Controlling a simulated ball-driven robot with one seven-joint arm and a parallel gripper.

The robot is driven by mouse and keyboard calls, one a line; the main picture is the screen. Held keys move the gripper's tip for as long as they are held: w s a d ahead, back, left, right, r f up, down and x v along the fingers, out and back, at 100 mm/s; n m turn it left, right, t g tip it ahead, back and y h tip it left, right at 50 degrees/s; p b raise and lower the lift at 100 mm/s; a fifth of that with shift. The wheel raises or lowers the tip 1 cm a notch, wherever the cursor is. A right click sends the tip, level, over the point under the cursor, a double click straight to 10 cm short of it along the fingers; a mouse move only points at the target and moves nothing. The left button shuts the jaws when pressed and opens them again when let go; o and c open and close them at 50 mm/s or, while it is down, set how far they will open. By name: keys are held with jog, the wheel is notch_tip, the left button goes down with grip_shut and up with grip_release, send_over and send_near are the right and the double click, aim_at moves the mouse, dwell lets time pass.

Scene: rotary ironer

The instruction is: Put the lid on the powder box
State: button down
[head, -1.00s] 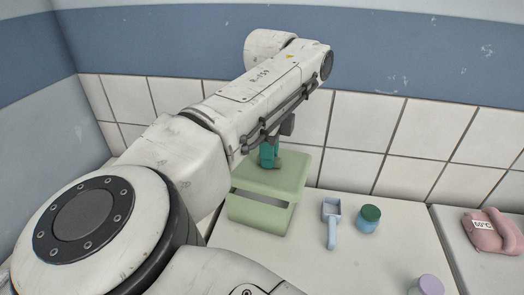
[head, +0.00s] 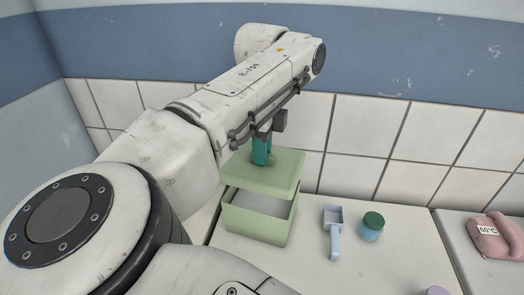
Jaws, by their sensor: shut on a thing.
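The powder box (head: 255,230) is a pale green open-topped box on the white counter, left of centre, with whitish powder (head: 262,203) showing inside. Its lid (head: 270,175) is a flat green square held above the box, towards its back. A clear gap shows between the lid and the box's front rim; the back rim is hidden under the lid. My gripper (head: 261,157), with teal fingers, is shut on the top of the lid. The fingertips' exact hold is too small to tell.
A pale blue scoop (head: 334,231) and a blue jar with a green cap (head: 371,226) stand right of the box. The tiled wall (head: 352,175) is close behind.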

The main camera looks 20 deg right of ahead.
jog(key=shift+f+b, duration=2.65)
jog(key=shift+f, duration=0.45)
jog(key=shift+f+b, duration=0.25)
jog(key=shift+b, duration=0.65)
jog(key=shift+f+b, duration=0.75)
jog(key=shift+b, duration=0.3)
dwell(1.1)
jog(key=c, duration=0.5)
grip_release()
jog(key=shift+c, duration=0.2)
jog(key=shift+r, duration=0.1)
